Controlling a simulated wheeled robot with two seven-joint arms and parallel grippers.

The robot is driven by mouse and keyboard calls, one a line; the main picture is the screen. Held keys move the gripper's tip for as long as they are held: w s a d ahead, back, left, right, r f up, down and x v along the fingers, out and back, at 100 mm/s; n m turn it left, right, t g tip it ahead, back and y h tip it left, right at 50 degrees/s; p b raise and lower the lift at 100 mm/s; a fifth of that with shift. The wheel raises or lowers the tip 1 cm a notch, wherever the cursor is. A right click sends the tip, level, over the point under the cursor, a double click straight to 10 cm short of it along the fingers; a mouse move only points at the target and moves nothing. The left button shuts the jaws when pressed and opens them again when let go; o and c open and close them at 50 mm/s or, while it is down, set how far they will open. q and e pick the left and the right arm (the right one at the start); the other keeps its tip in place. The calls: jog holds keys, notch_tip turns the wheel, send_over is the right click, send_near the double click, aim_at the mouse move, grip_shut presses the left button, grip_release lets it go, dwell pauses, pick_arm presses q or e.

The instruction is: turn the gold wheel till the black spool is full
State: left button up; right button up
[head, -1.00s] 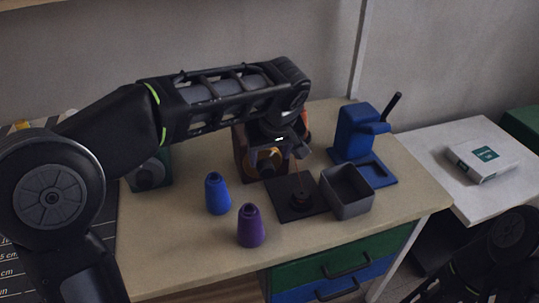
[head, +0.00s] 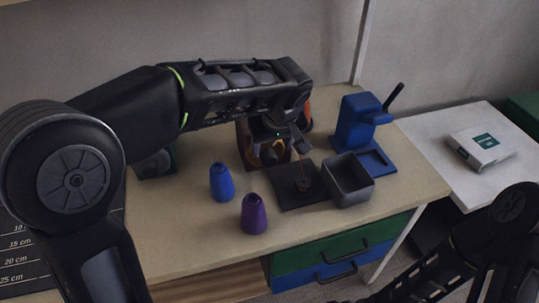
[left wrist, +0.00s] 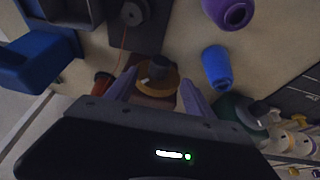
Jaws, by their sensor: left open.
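The gold wheel (left wrist: 158,89) shows in the left wrist view, with a dark knob (left wrist: 158,67) on it. My left gripper (head: 287,148) is open, and in the left wrist view its two fingers (left wrist: 158,97) stand either side of the wheel; I cannot tell whether they touch it. In the head view my gripper hides much of the wheel and its dark housing. The black spool (head: 303,185) stands on a dark plate (head: 287,198); it also shows in the left wrist view (left wrist: 134,12). A thin reddish thread runs towards the spool. My right gripper is out of view.
A blue cone (head: 221,183) and a purple cone (head: 254,215) stand in front. A grey open box (head: 348,190) is right of the spool. A blue device with a black handle (head: 358,125) stands behind it. The table's front strip is mostly clear.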

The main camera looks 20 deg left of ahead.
aim_at(275, 156)
pick_arm(q)
jog(key=shift+p+x, duration=0.3)
jog(key=shift+x, duration=3.65)
jog(key=shift+c, duration=0.2)
grip_shut()
jog(key=shift+r+y, duration=0.1)
jog(key=shift+y, duration=0.3)
jog(key=g+y+p, duration=0.2)
jog(key=shift+w+d+m+y, duration=0.15)
jog(key=shift+d+m+y, duration=0.15)
jog(key=shift+m, duration=0.1)
jog(key=shift+w+m+g+y+p, duration=0.1)
jog(key=shift+m+g+y+p, duration=0.3)
jog(key=shift+g+y, duration=0.55)
jog(key=shift+t+y, duration=0.25)
jog(key=shift+y, duration=0.1)
